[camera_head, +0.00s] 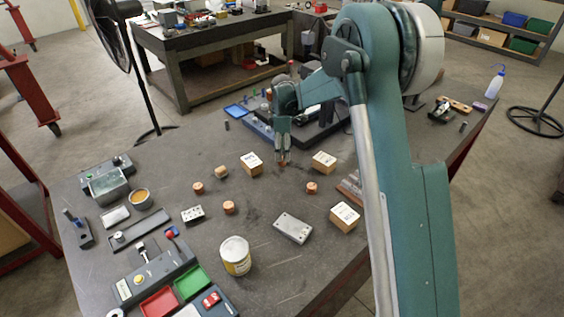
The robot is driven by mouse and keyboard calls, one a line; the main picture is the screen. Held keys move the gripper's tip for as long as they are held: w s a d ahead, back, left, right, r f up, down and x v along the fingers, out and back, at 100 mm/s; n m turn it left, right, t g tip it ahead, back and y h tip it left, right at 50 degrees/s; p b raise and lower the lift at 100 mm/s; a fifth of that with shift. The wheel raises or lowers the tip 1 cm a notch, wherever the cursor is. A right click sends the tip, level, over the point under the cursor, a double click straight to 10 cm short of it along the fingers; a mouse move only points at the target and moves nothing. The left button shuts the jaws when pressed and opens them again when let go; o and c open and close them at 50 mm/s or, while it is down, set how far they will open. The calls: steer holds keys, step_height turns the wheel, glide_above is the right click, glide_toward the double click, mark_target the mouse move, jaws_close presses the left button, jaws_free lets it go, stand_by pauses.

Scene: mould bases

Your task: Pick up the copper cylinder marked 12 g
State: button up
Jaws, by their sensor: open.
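Several small copper-coloured cylinders stand on the dark table: one (221,173) below left of my gripper, one (198,188) further left, one (229,208) nearer the front, and one (312,188) below right of my gripper. Their markings are too small to read, so I cannot tell which is 12 g. My gripper (283,161) points down above the table between two light wooden blocks, the left one (251,164) and the right one (324,162). It is open, with no cylinder visible between its fingers.
Another wooden block (344,217) stands front right, near a grey metal plate (293,228). A white and yellow can (235,256) stands at the front. Red (160,303) and green (193,283) trays lie front left.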

steer(key=shift+a+f, duration=0.15)
steer(key=shift+f, duration=2.2)
steer(key=c, duration=1.2)
steer(key=shift+r, duration=5)
